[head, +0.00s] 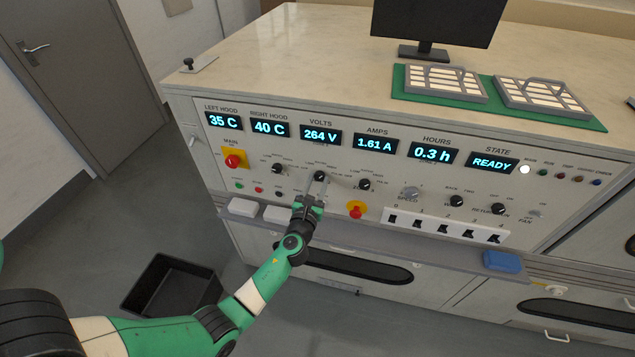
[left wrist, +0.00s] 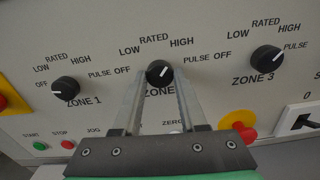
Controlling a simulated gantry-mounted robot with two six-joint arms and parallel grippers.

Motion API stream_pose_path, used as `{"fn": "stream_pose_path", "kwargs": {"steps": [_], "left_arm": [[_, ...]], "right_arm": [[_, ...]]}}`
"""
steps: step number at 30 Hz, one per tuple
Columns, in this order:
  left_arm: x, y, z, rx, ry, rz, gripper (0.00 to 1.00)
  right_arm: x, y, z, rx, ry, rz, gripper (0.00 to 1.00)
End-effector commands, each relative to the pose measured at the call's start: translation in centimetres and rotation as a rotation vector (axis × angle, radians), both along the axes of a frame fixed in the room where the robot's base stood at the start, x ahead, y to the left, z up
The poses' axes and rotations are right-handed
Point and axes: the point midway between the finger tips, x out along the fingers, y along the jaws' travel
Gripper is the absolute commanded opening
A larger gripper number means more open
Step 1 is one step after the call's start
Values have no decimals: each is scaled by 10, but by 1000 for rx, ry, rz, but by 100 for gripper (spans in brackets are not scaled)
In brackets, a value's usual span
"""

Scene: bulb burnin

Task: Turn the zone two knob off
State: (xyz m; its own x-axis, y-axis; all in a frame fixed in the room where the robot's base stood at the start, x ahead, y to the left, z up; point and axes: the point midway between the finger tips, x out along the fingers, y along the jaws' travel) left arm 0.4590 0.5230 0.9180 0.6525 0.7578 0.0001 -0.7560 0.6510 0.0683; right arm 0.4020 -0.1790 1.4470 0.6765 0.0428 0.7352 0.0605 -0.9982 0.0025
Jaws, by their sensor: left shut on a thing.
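The zone two knob is a black round dial (head: 320,176) on the sloped grey panel, under the volts display. In the left wrist view the knob (left wrist: 158,69) sits between my two finger tips. Its white mark slants toward the upper right, on the HIGH and PULSE side; OFF is printed to its left. My left gripper (head: 318,182) is shut on the knob, one finger on each side. The fingers partly cover the ZONE label. My right gripper is in neither view.
The zone one knob (left wrist: 65,88) is left of it and the zone three knob (left wrist: 267,60) right. A red-and-yellow stop button (head: 356,210) is low on the right. A row of black switches (head: 443,226) lies further right. A black bin (head: 172,287) stands on the floor.

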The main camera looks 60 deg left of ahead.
Motion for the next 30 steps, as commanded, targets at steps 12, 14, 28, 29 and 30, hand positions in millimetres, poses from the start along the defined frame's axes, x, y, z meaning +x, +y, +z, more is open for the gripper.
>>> {"fn": "stream_pose_path", "kwargs": {"steps": [12,14,28,29,30], "left_arm": [[0,0,-1,-118,-137,0,0],[0,0,-1,-151,-175,0,0],[1,-1,-1,-438,-509,0,0],[1,-1,-1,-456,-531,0,0],[1,-1,-1,-481,-561,0,0]], "right_arm": [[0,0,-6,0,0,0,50],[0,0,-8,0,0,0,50],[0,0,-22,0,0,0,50],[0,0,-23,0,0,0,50],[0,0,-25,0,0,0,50]]}}
